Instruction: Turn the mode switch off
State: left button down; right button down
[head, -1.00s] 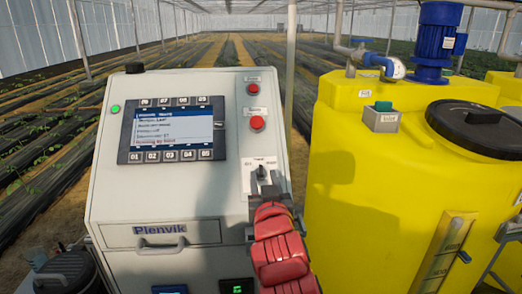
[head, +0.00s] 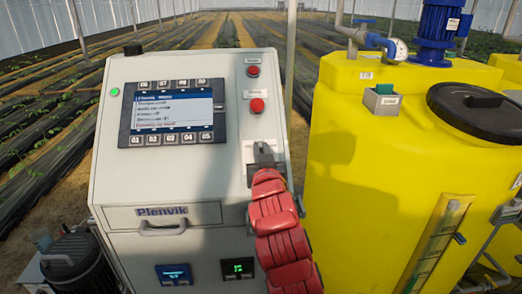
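The mode switch is on a small pale plate (head: 249,150) on the sloped front of the grey control cabinet, below two red buttons. In the head view my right gripper (head: 264,156), with dark fingers and a red padded arm behind it, is right at the switch and covers nearly all of it. The switch's knob and its pointing direction are hidden. I cannot tell whether the fingers are closed on the knob or around it. My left gripper is not in view.
The cabinet has a screen (head: 172,112), a lower red button (head: 257,105), an upper red button (head: 253,71) and a drawer handle (head: 162,228). A large yellow tank (head: 400,190) stands close on the right. A dark ribbed motor (head: 75,262) is at lower left.

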dwell(0.4)
jog(key=shift+r+n+g+y+p, duration=0.1)
jog(key=shift+n+g+y+p, duration=0.5)
jog(key=shift+n+y, duration=1.6)
jog(key=shift+n, duration=0.5)
jog(key=shift+f+n+g+y+b, duration=0.2)
jog(key=shift+n+g+y+b, duration=0.35)
jog(key=shift+n, duration=0.55)
jog(key=n+g+y+b, duration=0.1)
jog(key=n+g+b, duration=0.1)
jog(key=shift+a+f+n+y, duration=0.15)
jog(key=shift+n+y, duration=0.2)
jog(key=shift+n, duration=0.05)
jog(key=shift+s+a+n+g+y+b, duration=0.15)
jog(key=shift+n+g+y+b, duration=0.25)
jog(key=shift+n+g+b, duration=0.55)
jog(key=shift+r+b, duration=0.2)
jog(key=shift+b, duration=0.15)
